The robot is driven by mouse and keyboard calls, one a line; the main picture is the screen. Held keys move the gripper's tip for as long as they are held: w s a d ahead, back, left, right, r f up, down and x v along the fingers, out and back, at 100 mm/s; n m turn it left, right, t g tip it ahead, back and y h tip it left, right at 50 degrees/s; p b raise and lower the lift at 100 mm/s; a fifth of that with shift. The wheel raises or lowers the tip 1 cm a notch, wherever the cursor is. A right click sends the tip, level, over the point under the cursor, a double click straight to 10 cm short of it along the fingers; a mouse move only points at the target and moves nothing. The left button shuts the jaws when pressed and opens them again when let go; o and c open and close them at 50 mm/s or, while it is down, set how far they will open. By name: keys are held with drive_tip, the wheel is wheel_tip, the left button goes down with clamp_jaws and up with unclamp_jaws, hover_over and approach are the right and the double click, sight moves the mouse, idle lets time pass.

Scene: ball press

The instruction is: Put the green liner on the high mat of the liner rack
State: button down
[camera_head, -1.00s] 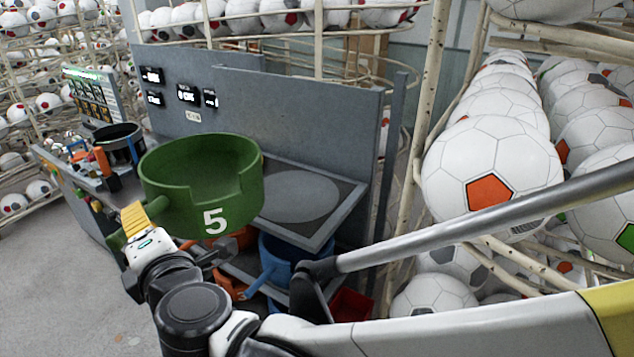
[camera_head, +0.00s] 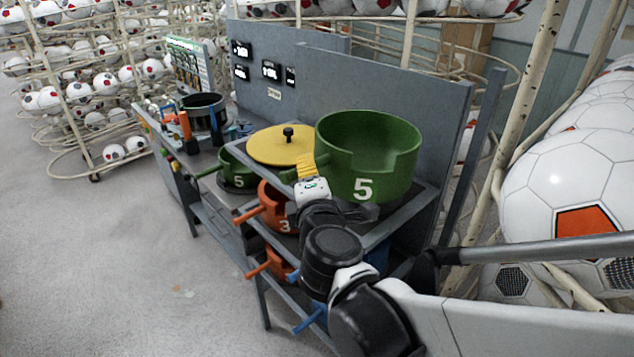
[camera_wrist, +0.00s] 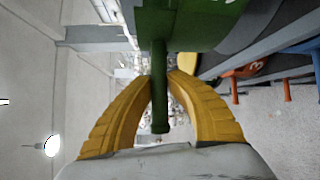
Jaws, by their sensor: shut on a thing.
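The green liner (camera_head: 368,150), an open pot shape marked 5 with a notch in its rim, is upright over the right part of the liner rack's top shelf (camera_head: 418,200). My gripper (camera_head: 303,168) is shut on its side handle. The wrist view shows the yellow fingers (camera_wrist: 160,78) closed around the green handle (camera_wrist: 158,100). The liner hides most or all of the high mat below it. I cannot tell whether its base touches the mat or hangs just above.
A yellow lid (camera_head: 281,146) with a black knob lies just left of the liner. Another green pot (camera_head: 237,170) marked 5 stands further left. Orange liners (camera_head: 276,205) are on lower shelves. A grey panel (camera_head: 385,85) stands close behind.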

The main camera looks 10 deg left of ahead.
drive_tip(key=w+a+f+b, duration=0.1)
drive_tip(key=w+f+b, duration=0.1)
drive_tip(key=w+f, duration=0.2)
wheel_tip(320, 180, down, 2)
drive_tip(key=shift+a+f, duration=0.2)
drive_tip(key=shift+s, duration=0.1)
drive_tip(key=c, duration=1.4)
unclamp_jaws()
drive_tip(key=shift+f, duration=0.1)
drive_tip(key=shift+o, duration=0.2)
drive_tip(key=p+v, duration=0.1)
drive_tip(key=v, duration=1.1)
